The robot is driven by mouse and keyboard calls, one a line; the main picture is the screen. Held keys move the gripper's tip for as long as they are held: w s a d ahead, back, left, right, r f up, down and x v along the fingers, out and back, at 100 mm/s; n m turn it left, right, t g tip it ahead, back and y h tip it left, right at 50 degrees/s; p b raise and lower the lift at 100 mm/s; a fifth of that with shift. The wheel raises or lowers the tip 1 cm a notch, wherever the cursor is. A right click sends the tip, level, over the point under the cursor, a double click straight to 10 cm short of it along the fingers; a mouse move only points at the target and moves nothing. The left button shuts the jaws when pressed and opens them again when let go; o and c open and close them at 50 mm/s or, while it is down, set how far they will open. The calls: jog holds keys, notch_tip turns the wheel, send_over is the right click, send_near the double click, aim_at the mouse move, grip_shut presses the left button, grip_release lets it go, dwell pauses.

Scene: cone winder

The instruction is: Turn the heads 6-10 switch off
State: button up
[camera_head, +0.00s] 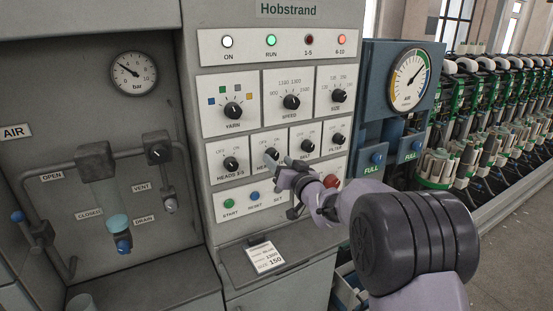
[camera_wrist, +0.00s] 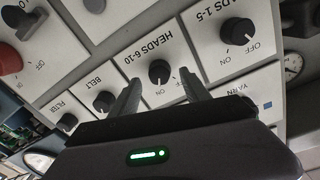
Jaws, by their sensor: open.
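The heads 6-10 switch is a black rotary knob on a white plate. In the wrist view the knob (camera_wrist: 158,70) appears upside down, its plate reading HEADS 6-10, with ON visible below it. Its pointer seems to face the ON side, though this is small. My gripper (camera_wrist: 159,78) is open, one finger on each side of the knob in the picture. I cannot tell whether the tips touch it. In the head view my gripper (camera_head: 279,160) is in front of this switch and partly covers its plate. The 6-10 lamp (camera_head: 342,39) glows red.
The heads 1-5 knob (camera_head: 230,163) is to the left, and the belt knob (camera_head: 306,145) and filter knob (camera_head: 339,138) are to the right. The yarn knob (camera_head: 232,110) is above. Start and reset buttons and a red button (camera_head: 331,181) are below.

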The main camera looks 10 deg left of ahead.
aim_at(273, 155)
jog(key=shift+x, duration=1.35)
jog(key=shift+c, duration=0.4)
grip_shut()
